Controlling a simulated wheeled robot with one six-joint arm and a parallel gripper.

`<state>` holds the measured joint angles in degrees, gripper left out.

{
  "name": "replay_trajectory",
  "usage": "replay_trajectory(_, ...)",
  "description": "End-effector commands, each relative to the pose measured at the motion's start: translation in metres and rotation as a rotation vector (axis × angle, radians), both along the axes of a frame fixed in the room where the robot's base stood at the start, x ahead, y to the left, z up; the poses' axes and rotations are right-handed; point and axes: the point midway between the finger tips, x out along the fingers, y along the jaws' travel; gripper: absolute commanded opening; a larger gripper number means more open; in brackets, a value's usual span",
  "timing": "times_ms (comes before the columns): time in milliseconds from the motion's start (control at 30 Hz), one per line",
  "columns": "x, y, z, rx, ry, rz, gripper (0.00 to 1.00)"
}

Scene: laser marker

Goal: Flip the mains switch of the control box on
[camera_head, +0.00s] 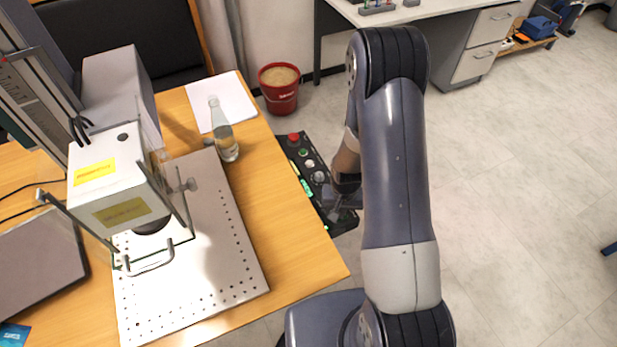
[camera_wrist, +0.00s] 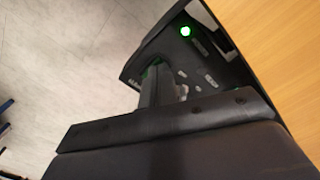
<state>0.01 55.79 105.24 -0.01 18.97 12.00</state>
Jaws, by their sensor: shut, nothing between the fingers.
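The black control box (camera_head: 309,178) is at the right edge of the wooden table. Its panel has a red button, a green button and several knobs and lit green parts in the head view. In the wrist view the control box (camera_wrist: 215,68) shows a lit green lamp (camera_wrist: 185,31) and small labels. My gripper (camera_head: 342,195) is over the near end of the box, shut and empty. In the wrist view my gripper (camera_wrist: 160,85) points at the panel beside a green glow. The fingers hide that part, so I cannot tell the mains switch or its position, nor whether the fingertips touch.
The wooden table (camera_head: 290,240) carries the laser marker (camera_head: 118,185) and its perforated plate (camera_head: 235,245). A glass bottle (camera_head: 224,135) and white paper (camera_head: 220,100) are near the box. A red bucket (camera_head: 280,92) stands on the floor behind.

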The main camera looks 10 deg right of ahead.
Motion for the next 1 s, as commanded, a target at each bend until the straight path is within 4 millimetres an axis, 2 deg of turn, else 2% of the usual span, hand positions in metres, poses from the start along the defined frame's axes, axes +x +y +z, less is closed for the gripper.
replay_trajectory(767,0.000,0.000,0.064,0.000,-0.001,0.000,0.00)
replay_trajectory(1000,0.000,0.000,0.067,0.000,0.000,0.000,0.00)
